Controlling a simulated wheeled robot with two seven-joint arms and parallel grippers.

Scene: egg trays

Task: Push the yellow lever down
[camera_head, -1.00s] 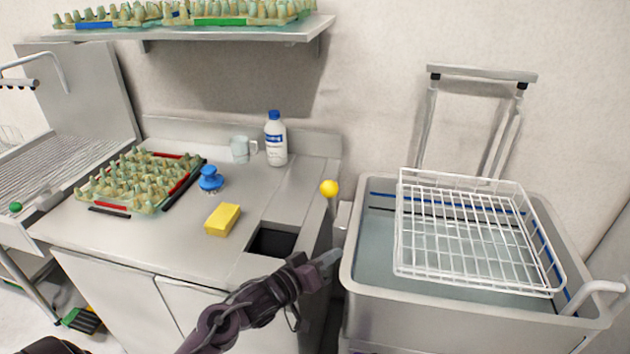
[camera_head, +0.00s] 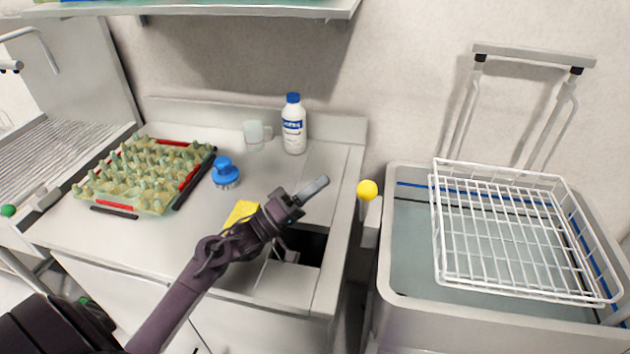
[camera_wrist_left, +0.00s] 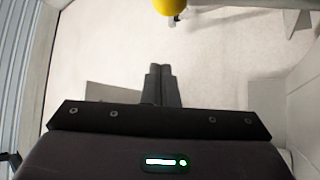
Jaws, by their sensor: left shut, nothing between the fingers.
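The yellow lever's round knob (camera_head: 367,190) stands in the head view between the counter and the sink basin, on a thin stem. It also shows at the top edge of the left wrist view (camera_wrist_left: 176,6), partly cut off. My left gripper (camera_head: 318,186) is left of the knob in the head view, over the counter, pointing toward it with a gap between. Its two fingers (camera_wrist_left: 161,84) are together with nothing between them. My right gripper is not in view.
The basin (camera_head: 410,270) with a white wire rack (camera_head: 520,225) is right of the lever. On the counter are a white bottle (camera_head: 294,130), a clear mug (camera_head: 254,135), a blue-handled brush (camera_head: 225,172), a yellow sponge (camera_head: 240,212) and an egg tray (camera_head: 114,204).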

